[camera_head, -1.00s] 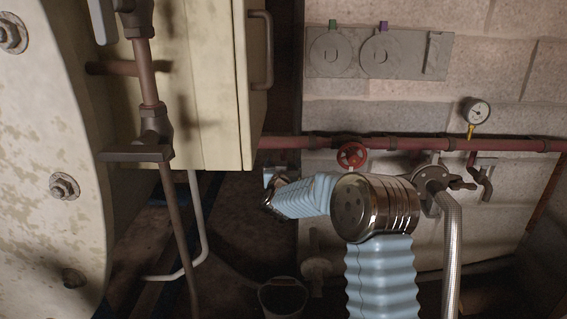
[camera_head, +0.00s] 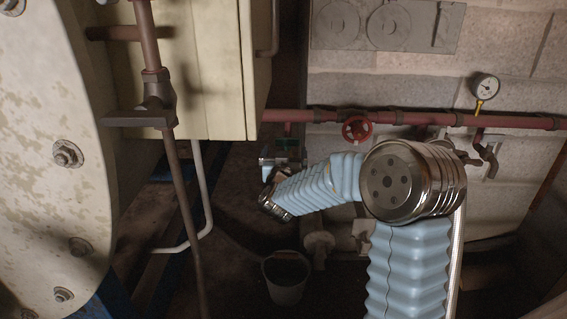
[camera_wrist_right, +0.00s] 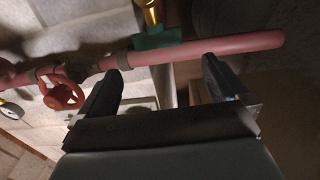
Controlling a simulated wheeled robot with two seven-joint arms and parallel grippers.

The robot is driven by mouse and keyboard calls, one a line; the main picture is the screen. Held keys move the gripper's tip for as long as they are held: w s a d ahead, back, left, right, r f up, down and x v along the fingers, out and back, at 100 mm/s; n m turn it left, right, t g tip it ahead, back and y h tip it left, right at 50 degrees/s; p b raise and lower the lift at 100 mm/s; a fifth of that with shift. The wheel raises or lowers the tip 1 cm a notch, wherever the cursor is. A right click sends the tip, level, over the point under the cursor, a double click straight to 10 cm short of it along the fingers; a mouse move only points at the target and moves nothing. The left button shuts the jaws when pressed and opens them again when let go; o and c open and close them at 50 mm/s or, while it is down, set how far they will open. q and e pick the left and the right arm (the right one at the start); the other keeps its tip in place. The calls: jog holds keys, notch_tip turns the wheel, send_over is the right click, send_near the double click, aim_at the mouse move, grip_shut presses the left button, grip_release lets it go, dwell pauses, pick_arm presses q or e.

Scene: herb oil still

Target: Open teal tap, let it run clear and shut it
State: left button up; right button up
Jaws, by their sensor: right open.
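The teal tap (camera_wrist_right: 157,38) sits on the red pipe in the right wrist view, with a brass fitting beside it. In the head view a small dark green part (camera_head: 288,146), likely the same tap, shows just below the pipe's left end. My right gripper (camera_wrist_right: 162,85) is open, its two dark fingers pointing at the pipe. The tap is beyond the fingertips and apart from them, with nothing between the fingers. In the head view my right gripper (camera_head: 268,168) is small and partly hidden by its own wrist. My left gripper is out of view.
The red pipe (camera_head: 430,118) runs along the block wall and carries a red handwheel (camera_head: 357,129). A gauge (camera_head: 486,88) and another tap (camera_head: 486,152) are to the right. A bucket (camera_head: 286,278) stands on the floor below. A cream cabinet (camera_head: 225,70) bounds the left.

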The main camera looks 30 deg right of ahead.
jog(key=v, duration=0.4)
dwell(0.4)
jog(key=s+a+f+n+g+y, duration=0.1)
jog(key=s+a+f+g+y, duration=0.2)
jog(key=f, duration=0.6)
jog(key=s+a+f+n+y+p, duration=0.1)
jog(key=a+f+n+y, duration=0.15)
jog(key=a+f, duration=0.5)
jog(key=s+a+f+n+g+y, duration=0.1)
jog(key=a+f+g+y, duration=0.2)
jog(key=f, duration=0.8)
jog(key=s+a+f+g+y, duration=0.2)
jog(key=s+a+f, duration=0.1)
jog(key=s, duration=0.4)
jog(key=s+a+f+g+y, duration=0.1)
jog(key=s+a+f+g, duration=0.2)
jog(key=s+f, duration=0.3)
jog(key=s+a+f+g+y+p, duration=0.1)
jog(key=s+a+f+g+y, duration=0.1)
jog(key=s, duration=0.8)
notch_tip(320, 180, down, 3)
jog(key=shift+a+f+g+y, duration=0.2)
jog(key=shift+a+g+y, duration=0.15)
jog(key=shift+a+g, duration=0.45)
